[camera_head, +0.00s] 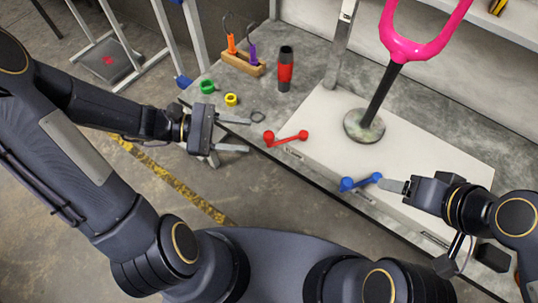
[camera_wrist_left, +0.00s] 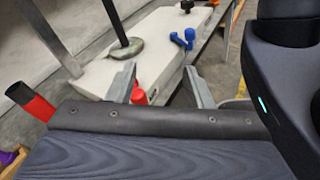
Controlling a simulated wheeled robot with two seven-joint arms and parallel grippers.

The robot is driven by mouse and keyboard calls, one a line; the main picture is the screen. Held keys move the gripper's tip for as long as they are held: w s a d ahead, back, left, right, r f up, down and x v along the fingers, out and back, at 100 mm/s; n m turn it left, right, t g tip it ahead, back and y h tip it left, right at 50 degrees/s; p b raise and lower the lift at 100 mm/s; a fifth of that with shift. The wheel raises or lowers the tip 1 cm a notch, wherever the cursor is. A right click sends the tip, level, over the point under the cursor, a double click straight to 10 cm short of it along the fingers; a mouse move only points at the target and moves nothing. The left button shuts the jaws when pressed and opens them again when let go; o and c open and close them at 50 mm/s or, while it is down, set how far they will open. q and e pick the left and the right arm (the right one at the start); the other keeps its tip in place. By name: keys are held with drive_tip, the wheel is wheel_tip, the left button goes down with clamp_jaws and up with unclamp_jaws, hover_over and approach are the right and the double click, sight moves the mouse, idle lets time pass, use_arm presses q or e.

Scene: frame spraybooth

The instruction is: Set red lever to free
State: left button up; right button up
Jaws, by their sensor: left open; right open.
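The red lever (camera_head: 286,138) sits at the front edge of the white board on the bench, its arm reaching to the right. My left gripper (camera_head: 245,135) is open, just left of the red lever and apart from it. In the left wrist view the red lever (camera_wrist_left: 139,97) shows in part beside one open finger; the rest is hidden. The blue lever (camera_head: 361,182) is further right on the same edge and also shows in the left wrist view (camera_wrist_left: 183,39). My right gripper (camera_head: 400,186) is beside the blue lever, its finger close to it; contact cannot be told.
A pink fork-shaped frame (camera_head: 425,45) stands on a dark post with a round base on the white board (camera_head: 440,160). A black and red bottle (camera_head: 285,72), green ring (camera_head: 207,87), yellow ring (camera_head: 231,100) and wooden tool holder (camera_head: 243,63) are on the bench's left part.

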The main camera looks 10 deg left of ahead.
sight(269, 137)
use_arm(q)
drive_tip(key=w+a+f+n+t+h+b, duration=0.1)
drive_tip(key=w+f+n+t+b, duration=0.4)
drive_tip(key=f, duration=0.5)
drive_tip(key=shift+n+g, duration=0.3)
drive_tip(key=shift+g, duration=0.4)
drive_tip(key=x, duration=0.4)
drive_tip(key=s+x, duration=0.1)
drive_tip(key=x, duration=0.2)
drive_tip(key=shift+w+d+r, duration=0.1)
drive_tip(key=shift+d+r, duration=0.15)
drive_tip(key=shift+r, duration=0.15)
use_arm(e)
wheel_tip(269, 137, down, 7)
use_arm(q)
clamp_jaws()
